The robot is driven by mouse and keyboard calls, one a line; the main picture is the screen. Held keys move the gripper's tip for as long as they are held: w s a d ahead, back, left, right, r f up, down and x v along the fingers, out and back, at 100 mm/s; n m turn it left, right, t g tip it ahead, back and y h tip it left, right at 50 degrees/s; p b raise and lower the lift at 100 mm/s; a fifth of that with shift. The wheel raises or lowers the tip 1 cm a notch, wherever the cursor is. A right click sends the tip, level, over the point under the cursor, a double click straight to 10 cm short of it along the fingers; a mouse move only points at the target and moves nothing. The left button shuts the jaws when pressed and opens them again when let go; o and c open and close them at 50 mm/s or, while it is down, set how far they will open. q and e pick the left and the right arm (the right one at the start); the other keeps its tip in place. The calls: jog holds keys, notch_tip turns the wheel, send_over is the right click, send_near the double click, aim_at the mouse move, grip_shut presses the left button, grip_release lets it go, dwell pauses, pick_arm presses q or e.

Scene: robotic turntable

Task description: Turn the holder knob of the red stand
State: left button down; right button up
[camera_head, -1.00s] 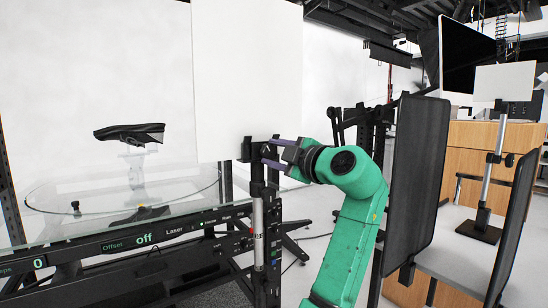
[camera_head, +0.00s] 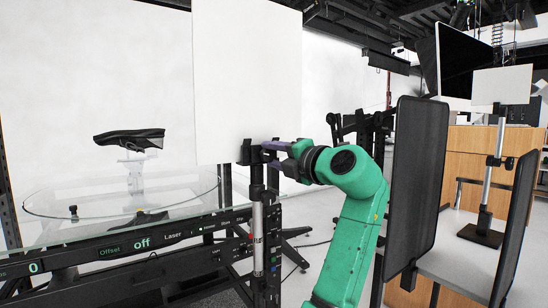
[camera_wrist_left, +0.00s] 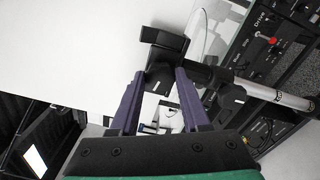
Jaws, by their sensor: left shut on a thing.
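The stand beside the turntable has a silver pole (camera_head: 257,235) and a black holder (camera_head: 246,152) at its top, which carries a large white panel (camera_head: 247,80). My left gripper (camera_head: 270,152) reaches in from the right at holder height, its purple fingers around the holder's knob side. In the left wrist view, the fingertips (camera_wrist_left: 159,76) are on either side of the black holder part (camera_wrist_left: 160,72) and shut on it. The knob itself is mostly hidden between the fingers. The pole (camera_wrist_left: 272,94) runs off to the right there. My right gripper is not in view.
A dark upright panel (camera_head: 418,180) is close right of my arm. Another stand (camera_head: 494,160) with a white card is at far right.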

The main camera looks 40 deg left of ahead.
pick_arm(q)
jog(key=shift+n, duration=0.4)
jog(key=shift+c, duration=1.9)
grip_release()
jog(key=shift+a, duration=0.1)
jog(key=v, duration=1.4)
jog(key=shift+d, duration=0.3)
